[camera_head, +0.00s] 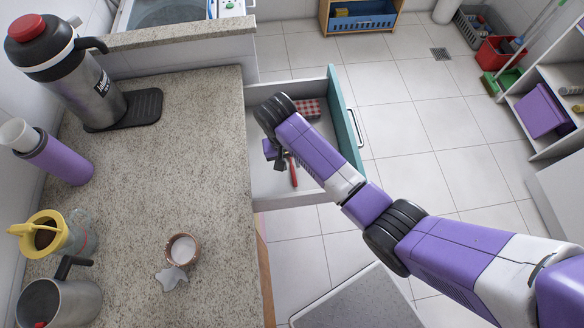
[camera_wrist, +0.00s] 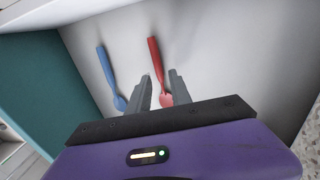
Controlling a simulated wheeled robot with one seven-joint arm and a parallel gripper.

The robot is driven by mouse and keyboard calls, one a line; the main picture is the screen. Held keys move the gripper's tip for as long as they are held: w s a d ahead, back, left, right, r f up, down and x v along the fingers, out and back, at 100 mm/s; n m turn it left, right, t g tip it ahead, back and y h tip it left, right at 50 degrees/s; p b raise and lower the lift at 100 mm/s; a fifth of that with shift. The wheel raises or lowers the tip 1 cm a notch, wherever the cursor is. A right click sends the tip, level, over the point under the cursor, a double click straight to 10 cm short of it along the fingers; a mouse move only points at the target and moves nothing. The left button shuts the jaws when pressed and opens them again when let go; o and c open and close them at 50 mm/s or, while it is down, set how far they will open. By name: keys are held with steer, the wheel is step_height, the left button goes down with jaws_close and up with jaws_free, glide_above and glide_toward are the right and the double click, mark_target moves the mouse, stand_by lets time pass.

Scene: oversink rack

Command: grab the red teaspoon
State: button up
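The red teaspoon (camera_wrist: 155,62) lies on the pale drawer floor in the wrist view, handle pointing away and bowl nearest my gripper. My gripper (camera_wrist: 160,76) is open, with its two grey fingers on either side of the spoon in the picture. Part of the bowl is beside the right finger; I cannot tell whether they touch. In the head view the red handle (camera_head: 293,173) shows in the open drawer, next to my gripper, which my arm partly hides.
A blue spoon (camera_wrist: 107,70) lies to the left of the red one. The open drawer (camera_head: 277,188) has a teal front (camera_head: 346,120) and holds a red checked item (camera_head: 308,109). The stone counter (camera_head: 200,130) borders the drawer on the left; open tiled floor is to the right.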

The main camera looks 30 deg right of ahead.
mark_target(292, 166)
steer(key=shift+d+f, duration=0.15)
steer(key=shift+f, duration=0.95)
jaws_close()
